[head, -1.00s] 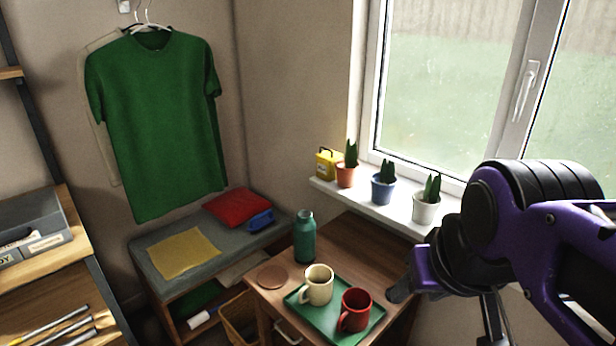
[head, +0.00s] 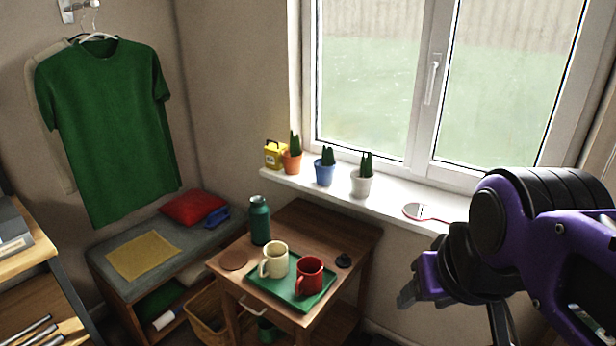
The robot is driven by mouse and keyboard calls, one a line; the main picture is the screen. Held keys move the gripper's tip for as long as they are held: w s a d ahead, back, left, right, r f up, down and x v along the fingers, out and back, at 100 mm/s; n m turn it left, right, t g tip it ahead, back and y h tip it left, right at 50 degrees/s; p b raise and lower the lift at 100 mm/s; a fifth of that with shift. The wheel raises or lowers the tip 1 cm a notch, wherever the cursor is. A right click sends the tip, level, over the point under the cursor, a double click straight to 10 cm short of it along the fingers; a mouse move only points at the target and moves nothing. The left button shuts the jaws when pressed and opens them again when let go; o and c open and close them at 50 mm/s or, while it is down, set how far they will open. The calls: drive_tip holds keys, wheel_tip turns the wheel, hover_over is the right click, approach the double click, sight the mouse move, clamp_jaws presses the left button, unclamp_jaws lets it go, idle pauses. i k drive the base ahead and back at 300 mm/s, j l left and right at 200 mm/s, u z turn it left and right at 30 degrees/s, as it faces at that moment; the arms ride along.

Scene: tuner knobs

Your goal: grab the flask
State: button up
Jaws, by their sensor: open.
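The flask (head: 260,221) is a dark green bottle with a lid. It stands upright at the back left of the small wooden table (head: 318,226), behind a cream mug. My gripper (head: 408,297) is at the lower right, at the end of my purple and black arm. It is open and well to the right of the flask, apart from it. Part of the gripper is hidden behind the arm's own links.
A green tray (head: 262,285) on the table holds a cream mug (head: 275,262) and a red mug (head: 309,276), in front of the flask. A round coaster (head: 233,260) and a black knob-like object (head: 343,260) lie beside it. Potted cacti (head: 325,168) line the windowsill.

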sight(259, 213)
drive_tip(key=j+z, duration=0.2)
drive_tip(key=z, duration=0.9)
drive_tip(key=j, duration=2.6)
drive_tip(key=k+l+u, duration=0.15)
drive_tip(key=k+u, duration=0.25)
drive_tip(key=k+l, duration=0.1)
drive_tip(key=i+j+z, duration=0.15)
drive_tip(key=z, duration=0.3)
drive_tip(key=i+j, duration=0.1)
drive_tip(key=j, duration=0.15)
drive_tip(key=i+j, duration=0.15)
drive_tip(key=j, duration=0.15)
